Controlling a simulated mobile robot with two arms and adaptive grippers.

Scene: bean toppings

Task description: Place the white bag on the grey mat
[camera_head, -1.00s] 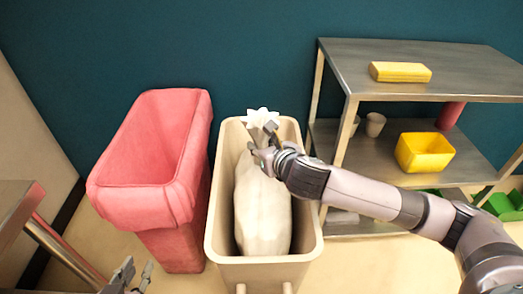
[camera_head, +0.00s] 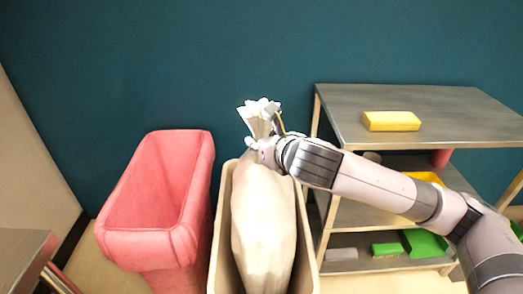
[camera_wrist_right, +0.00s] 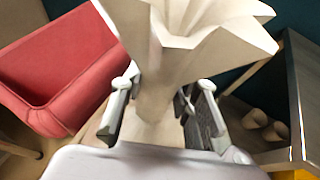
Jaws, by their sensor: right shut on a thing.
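The white bag (camera_head: 262,225) hangs upright in and above the beige bin (camera_head: 222,240), its lower part inside the bin walls. My right gripper (camera_head: 268,150) is shut on the bag's gathered neck, just below the flared top. In the right wrist view the bag's neck (camera_wrist_right: 155,95) is between the two fingers of the right gripper (camera_wrist_right: 155,108). My left gripper is not in the head view now. No grey mat is visible.
A red bin (camera_head: 150,215) stands left of the beige bin. A metal shelf (camera_head: 440,103) at the right holds a yellow box (camera_head: 391,121) on top and green items (camera_head: 424,243) lower down. A table corner (camera_head: 25,250) is at lower left.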

